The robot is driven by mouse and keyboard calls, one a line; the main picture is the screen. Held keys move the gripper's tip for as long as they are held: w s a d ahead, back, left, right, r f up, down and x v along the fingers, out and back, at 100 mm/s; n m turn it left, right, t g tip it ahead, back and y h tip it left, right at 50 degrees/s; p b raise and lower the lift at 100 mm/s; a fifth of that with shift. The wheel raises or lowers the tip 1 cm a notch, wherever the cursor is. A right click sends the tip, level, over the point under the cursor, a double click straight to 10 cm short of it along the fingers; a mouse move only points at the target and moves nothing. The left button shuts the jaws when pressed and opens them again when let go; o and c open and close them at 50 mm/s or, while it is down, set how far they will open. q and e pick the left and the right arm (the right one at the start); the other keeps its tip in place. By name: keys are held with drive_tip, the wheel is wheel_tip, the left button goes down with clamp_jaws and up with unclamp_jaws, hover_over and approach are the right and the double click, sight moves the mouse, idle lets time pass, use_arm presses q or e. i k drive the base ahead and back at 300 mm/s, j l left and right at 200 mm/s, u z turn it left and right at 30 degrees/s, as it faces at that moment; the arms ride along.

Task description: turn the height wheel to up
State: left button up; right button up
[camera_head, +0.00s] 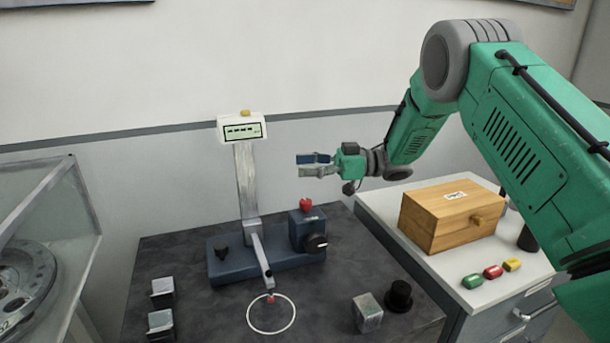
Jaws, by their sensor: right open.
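A gauge stand with a dark blue base (230,268) stands on the dark table. Its upright column (245,185) carries a white display (243,130). A black knob (317,242) sits on the front of the blue block at the base's right end, and a smaller black knob (221,251) sits at its left. I cannot tell for certain which is the height wheel. My right gripper (300,165) is open and empty, pointing left, above the blue block and right of the column, apart from both. My left gripper is not in view.
A white ring (271,314) marks the table. Metal blocks (367,312) and a black cylinder (399,296) stand nearby. A wooden box (450,215) is on the right cabinet. A glass case (45,250) stands left.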

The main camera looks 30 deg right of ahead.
sight(315, 243)
drive_tip(key=k, duration=1)
